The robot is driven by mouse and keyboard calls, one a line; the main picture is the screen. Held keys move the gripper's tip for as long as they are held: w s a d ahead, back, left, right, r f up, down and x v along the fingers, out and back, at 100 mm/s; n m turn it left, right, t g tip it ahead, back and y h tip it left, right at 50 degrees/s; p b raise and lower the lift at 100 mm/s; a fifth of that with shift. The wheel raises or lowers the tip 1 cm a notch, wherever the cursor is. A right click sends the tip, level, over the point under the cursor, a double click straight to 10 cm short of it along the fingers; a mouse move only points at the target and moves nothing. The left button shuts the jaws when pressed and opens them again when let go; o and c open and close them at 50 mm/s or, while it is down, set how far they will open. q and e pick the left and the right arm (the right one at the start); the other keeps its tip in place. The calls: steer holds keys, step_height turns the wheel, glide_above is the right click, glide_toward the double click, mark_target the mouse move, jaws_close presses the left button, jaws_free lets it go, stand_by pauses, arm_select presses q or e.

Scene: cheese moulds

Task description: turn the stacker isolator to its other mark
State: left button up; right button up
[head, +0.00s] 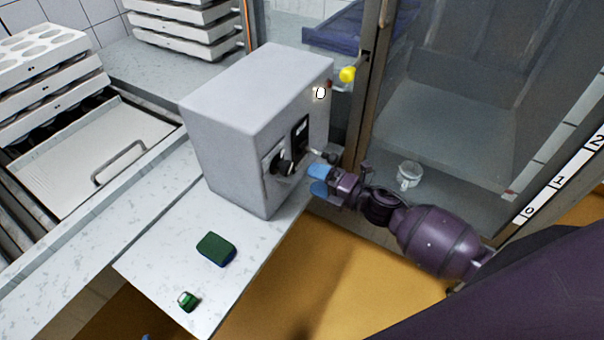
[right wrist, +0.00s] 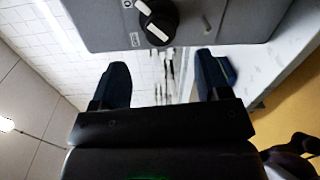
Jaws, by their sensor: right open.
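The stacker isolator is a dark rotary knob (head: 284,167) on a pale plate on the front of a grey box (head: 237,110). In the right wrist view the knob (right wrist: 157,20) is at the top, with a pale bar across it and small white marks around it. My right gripper (head: 319,180) has blue fingertips and is just right of the knob, apart from it. In the right wrist view its two fingers (right wrist: 163,75) are spread with nothing between them, and the knob lies beyond their tips. I do not see my left gripper.
A green and blue sponge (head: 216,249) and a small green object (head: 188,301) lie on the speckled counter (head: 150,262). A yellow knob (head: 348,74) sticks out beside the box. A clear panel stands right of it, with a white cup (head: 409,175) there. White mould trays (head: 45,75) are at left.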

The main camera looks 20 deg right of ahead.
steer(key=shift+v, duration=0.95)
steer(key=s+d+f+m+g+h, duration=0.1)
steer(key=s+f+m+h, duration=0.3)
steer(key=s+m, duration=0.5)
steer(key=s+d+f+m+g+h, duration=0.1)
steer(key=s+d+f+m+h, duration=0.2)
steer(key=m, duration=1.4)
steer(key=s+f+h, duration=0.2)
steer(key=s+h, duration=0.2)
steer(key=s, duration=0.2)
steer(key=shift+f, duration=0.3)
